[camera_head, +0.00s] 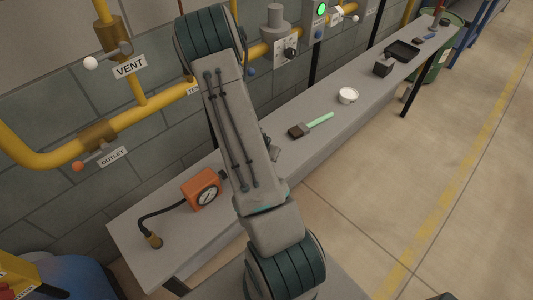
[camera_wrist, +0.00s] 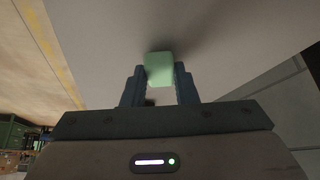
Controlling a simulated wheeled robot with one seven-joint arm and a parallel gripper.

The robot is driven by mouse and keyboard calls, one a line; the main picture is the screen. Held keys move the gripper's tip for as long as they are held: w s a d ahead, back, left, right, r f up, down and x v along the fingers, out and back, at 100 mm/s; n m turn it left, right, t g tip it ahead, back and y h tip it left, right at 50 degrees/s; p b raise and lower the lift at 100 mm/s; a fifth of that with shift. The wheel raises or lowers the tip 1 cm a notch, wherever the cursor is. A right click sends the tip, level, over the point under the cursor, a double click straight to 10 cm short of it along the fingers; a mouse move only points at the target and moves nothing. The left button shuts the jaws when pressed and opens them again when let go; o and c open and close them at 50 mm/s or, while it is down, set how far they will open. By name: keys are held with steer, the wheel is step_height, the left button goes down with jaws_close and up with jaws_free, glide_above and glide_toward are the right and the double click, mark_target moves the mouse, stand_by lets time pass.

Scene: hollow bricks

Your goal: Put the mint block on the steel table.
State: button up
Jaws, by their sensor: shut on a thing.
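The mint block (camera_wrist: 160,68) is a small pale green block between the two dark fingers of my gripper (camera_wrist: 160,88) in the wrist view. My gripper is shut on it. The grey top of the steel table (camera_wrist: 100,35) fills the picture behind the block, with a soft shadow near it. I cannot tell whether the block touches the top or hangs just above it. In the head view the steel table (camera_head: 182,243) is a long grey bench along the wall. My arm hides the block and most of my gripper there.
An orange gauge (camera_head: 202,189) with a black hose stands on the near end. A green-handled brush (camera_head: 312,125), a white bowl (camera_head: 347,95), a dark block (camera_head: 382,68) and a black tray (camera_head: 402,50) lie farther along. Yellow pipes (camera_head: 150,113) run along the wall.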

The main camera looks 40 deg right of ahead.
steer(key=shift+f, duration=0.2)
steer(key=shift+f, duration=0.15)
steer(key=o, duration=0.9)
steer(key=shift+o, duration=0.2)
